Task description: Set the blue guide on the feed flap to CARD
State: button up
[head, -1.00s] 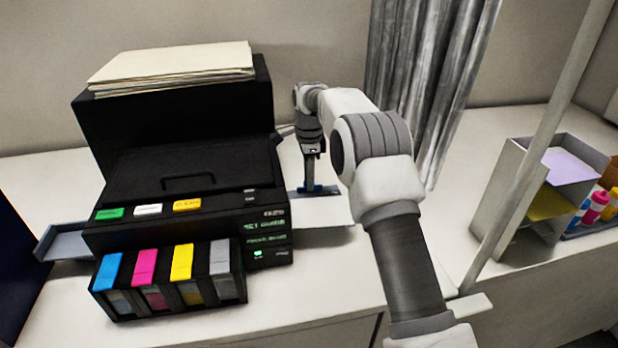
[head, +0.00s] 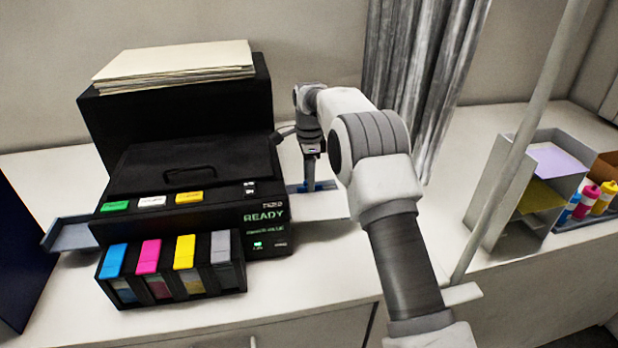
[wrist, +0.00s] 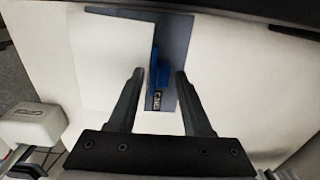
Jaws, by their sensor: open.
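The blue guide (wrist: 157,68) stands on the grey-blue feed flap (wrist: 179,35) at the right side of the printer (head: 190,160). My gripper (wrist: 160,74) is open above the flap, with one finger on each side of the guide and a visible gap to each. A white sheet (wrist: 105,62) lies along the guide's left side in the wrist view. A small marked label (wrist: 157,100) shows at the guide's near end, too small to read. In the head view, the guide (head: 322,186) is partly hidden by my gripper (head: 311,184). The printer's display (head: 264,216) reads READY.
Ink tanks (head: 170,268) stand at the printer's front, and a paper stack (head: 175,65) lies on top. A grey curtain (head: 425,80) hangs behind my arm. A pole (head: 515,150), a grey sorter (head: 520,190) and coloured bottles (head: 590,198) are at the right.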

jog(key=shift+f, duration=0.1)
notch_tip(320, 180, up, 18)
jog(key=p, duration=0.2)
jog(key=shift+f+p, duration=0.25)
jog(key=shift+p, duration=0.15)
jog(key=shift+c, duration=0.3)
